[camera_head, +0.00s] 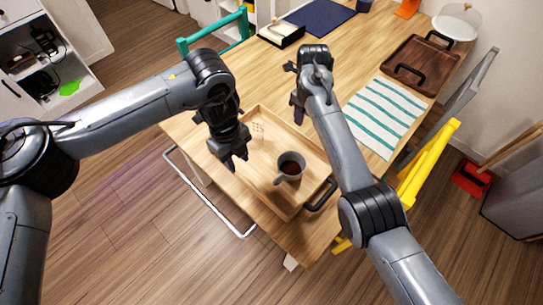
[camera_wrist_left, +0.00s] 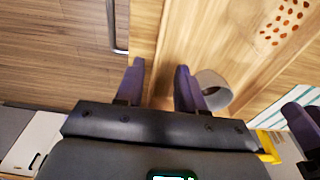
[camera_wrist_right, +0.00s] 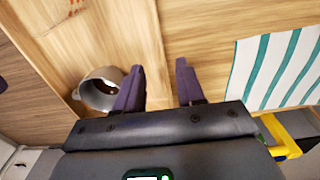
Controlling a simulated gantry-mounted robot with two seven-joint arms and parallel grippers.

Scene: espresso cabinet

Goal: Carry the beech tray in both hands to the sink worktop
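The beech tray (camera_head: 258,178) lies on the near end of the wooden table, with a black handle (camera_head: 321,195) at its near right end. A grey mug of dark liquid (camera_head: 290,167) stands on it, and a cluster of brown spots (camera_head: 258,130) shows near its far end. My left gripper (camera_head: 234,163) is open and empty, pointing down over the tray's left side. My right gripper (camera_head: 297,108) is open and empty, above the tray's right side. The right wrist view shows the tray rim (camera_wrist_right: 157,45) and mug (camera_wrist_right: 100,88) beside its fingers. The far handle is hidden.
A striped cloth (camera_head: 383,113) and a dark brown tray (camera_head: 420,65) lie to the right on the table. A black-sided box (camera_head: 281,34) and navy mat (camera_head: 320,17) are at the back. A yellow step frame (camera_head: 430,160) stands by the right edge.

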